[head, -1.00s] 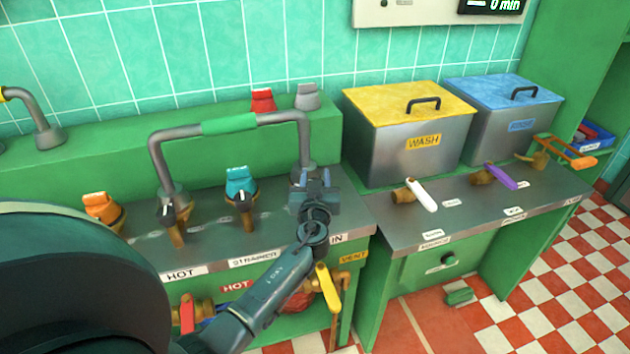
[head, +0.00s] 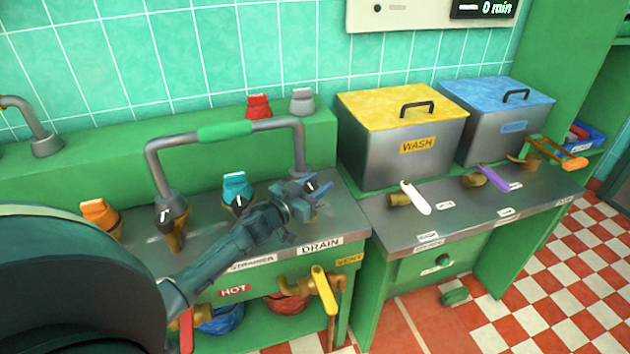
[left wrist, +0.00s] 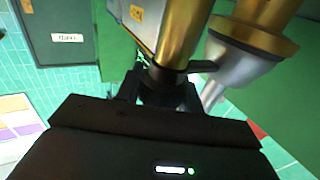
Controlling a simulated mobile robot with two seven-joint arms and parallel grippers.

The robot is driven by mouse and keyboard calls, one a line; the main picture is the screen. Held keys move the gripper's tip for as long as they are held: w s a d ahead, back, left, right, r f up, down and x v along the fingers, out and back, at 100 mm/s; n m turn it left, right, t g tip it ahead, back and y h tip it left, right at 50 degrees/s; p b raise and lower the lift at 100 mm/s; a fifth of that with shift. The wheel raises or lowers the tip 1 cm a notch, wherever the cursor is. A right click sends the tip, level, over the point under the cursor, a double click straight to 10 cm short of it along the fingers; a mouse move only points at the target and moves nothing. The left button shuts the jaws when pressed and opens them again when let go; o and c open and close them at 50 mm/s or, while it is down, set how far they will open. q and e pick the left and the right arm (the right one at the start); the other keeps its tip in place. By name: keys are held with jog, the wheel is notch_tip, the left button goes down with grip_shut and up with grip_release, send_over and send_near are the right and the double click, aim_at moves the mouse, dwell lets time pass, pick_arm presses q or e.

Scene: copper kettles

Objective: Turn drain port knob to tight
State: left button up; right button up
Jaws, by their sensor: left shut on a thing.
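The drain port knob (head: 309,187) is a small dark knob with a white mark, behind the label DRAIN (head: 321,246) on the steel counter. My left gripper (head: 304,194) is shut on it and hides most of it. In the left wrist view, the fingers (left wrist: 163,88) close around a dark piece below a brass cylinder (left wrist: 181,38). I cannot read the knob's setting. My right gripper is not in view.
Two similar dark knobs (head: 238,205) stand to the left. A grey pipe handle with green grip (head: 225,131) arches behind. A yellow lever (head: 323,288) hangs at the counter's front. The WASH bin (head: 400,152) stands to the right.

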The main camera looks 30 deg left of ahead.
pick_arm(q)
jog(key=shift+m+h, duration=0.3)
jog(key=shift+h, duration=0.2)
jog(key=o, duration=1)
notch_tip(320, 180, up, 10)
jog(key=shift+p, duration=1)
